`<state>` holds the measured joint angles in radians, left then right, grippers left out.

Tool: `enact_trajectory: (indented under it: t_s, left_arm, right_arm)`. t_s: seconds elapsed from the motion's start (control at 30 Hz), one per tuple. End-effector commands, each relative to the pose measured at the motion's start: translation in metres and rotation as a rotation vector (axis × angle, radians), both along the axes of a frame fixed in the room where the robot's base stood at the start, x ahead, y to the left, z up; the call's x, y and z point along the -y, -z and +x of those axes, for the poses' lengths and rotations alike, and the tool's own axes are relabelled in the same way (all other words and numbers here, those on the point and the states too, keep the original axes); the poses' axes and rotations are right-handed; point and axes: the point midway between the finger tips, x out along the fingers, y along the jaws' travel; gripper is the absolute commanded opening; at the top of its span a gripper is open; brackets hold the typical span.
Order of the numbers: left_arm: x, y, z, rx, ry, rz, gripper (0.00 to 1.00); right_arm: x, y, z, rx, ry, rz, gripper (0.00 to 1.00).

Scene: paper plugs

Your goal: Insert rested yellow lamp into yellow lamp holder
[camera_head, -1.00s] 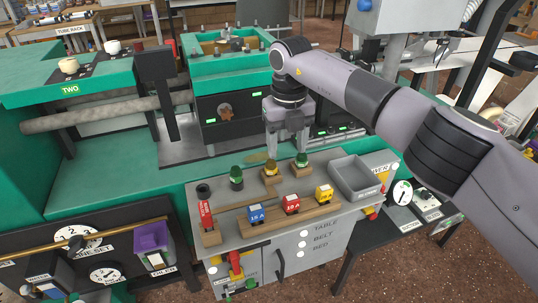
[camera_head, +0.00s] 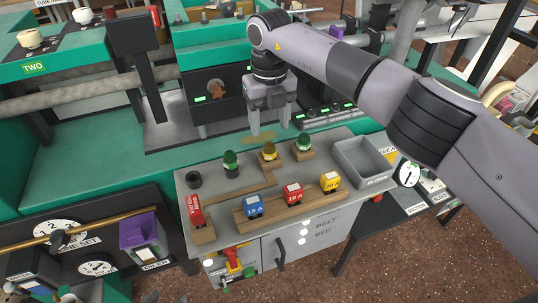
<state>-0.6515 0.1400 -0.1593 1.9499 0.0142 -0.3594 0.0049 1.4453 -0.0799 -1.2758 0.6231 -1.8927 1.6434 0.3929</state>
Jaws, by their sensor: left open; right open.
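A small yellow lamp (camera_head: 269,151) is upright on a wooden block, between two green lamps. Whether that block is its holder or a rest, I cannot tell. My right gripper (camera_head: 270,130) points down with its two fingers apart and empty. In the picture its fingertips are just above the yellow lamp, and no contact shows. A flat tan patch (camera_head: 258,138) lies on the green surface behind the lamp; I cannot tell what it is. My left gripper is out of view.
Green lamps (camera_head: 230,160) (camera_head: 304,142) flank the yellow one. A wooden rail (camera_head: 262,222) holds blue, red and yellow fuse blocks. A red block (camera_head: 196,210) stands at left, near a black ring (camera_head: 193,179). A grey bin (camera_head: 365,162) is at right.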

Motion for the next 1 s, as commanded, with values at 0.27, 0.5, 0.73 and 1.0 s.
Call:
enact_trajectory:
  t_s: [0.27,0.5,0.73,1.0]
  left_arm:
    - [0.006,0.005,0.003,0.001,0.004,-0.016,0.58]
    - [0.007,0.002,0.005,0.006,0.006,-0.017,0.58]
    - [0.006,0.007,0.004,0.004,0.007,-0.014,0.58]
    - [0.004,0.016,0.005,0.004,0.004,-0.011,0.58]
  right_arm:
    - [0.000,0.021,0.000,0.001,0.000,0.001,0.60]
    - [0.000,0.020,0.000,0.001,0.000,0.001,0.60]
    - [0.000,0.026,0.000,0.000,0.000,0.001,0.60]
    - [0.000,0.040,0.000,0.000,0.000,0.001,0.60]
